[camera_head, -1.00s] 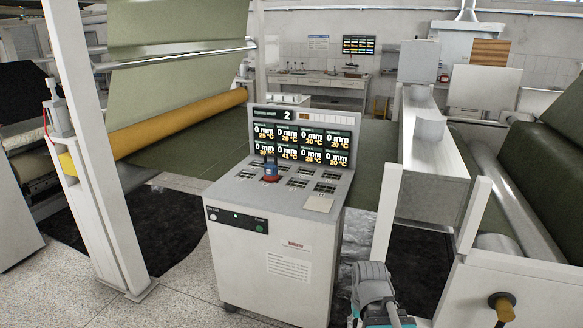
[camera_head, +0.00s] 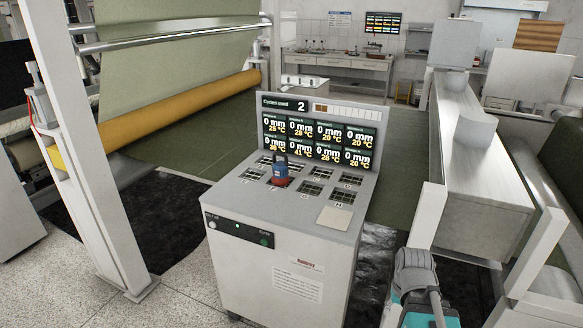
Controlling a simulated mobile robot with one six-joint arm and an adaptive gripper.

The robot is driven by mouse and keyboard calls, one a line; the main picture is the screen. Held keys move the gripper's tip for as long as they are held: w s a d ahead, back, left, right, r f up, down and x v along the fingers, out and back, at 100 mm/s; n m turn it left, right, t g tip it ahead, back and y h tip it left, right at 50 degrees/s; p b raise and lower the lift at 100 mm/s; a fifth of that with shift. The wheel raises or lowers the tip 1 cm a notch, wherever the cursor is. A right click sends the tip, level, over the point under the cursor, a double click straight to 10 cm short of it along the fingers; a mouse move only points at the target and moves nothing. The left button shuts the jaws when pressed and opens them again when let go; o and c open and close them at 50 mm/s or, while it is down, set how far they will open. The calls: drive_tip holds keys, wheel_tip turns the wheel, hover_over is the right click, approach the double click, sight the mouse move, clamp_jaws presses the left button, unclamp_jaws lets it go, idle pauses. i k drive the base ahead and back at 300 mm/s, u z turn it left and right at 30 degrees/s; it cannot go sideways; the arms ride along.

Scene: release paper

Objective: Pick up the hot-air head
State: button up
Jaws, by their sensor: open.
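A small blue and red object with a dark top (camera_head: 281,172) stands upright on the console's sloped panel. I take it to be the hot-air head, but it is too small to be sure. It stands among square grilles, below the display screen. Part of my own arm, grey and teal, shows at the bottom right, in front of and to the right of the console. My gripper's fingers do not show, and nothing touches the blue and red object.
The white console (camera_head: 285,255) carries a display screen (camera_head: 316,137) behind the panel. A white post (camera_head: 75,150) and a yellow roller (camera_head: 170,115) are on the left. A metal beam (camera_head: 485,180) runs on the right. Speckled floor (camera_head: 185,300) is clear at the front left.

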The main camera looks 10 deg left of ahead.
sight(279, 169)
drive_tip(key=u, duration=0.15)
drive_tip(key=i, duration=0.75)
drive_tip(key=u, duration=0.75)
drive_tip(key=i, duration=0.65)
drive_tip(key=u, duration=0.35)
drive_tip(key=k, duration=0.9)
drive_tip(key=u, duration=0.1)
drive_tip(key=i, duration=0.75)
drive_tip(key=u, duration=0.05)
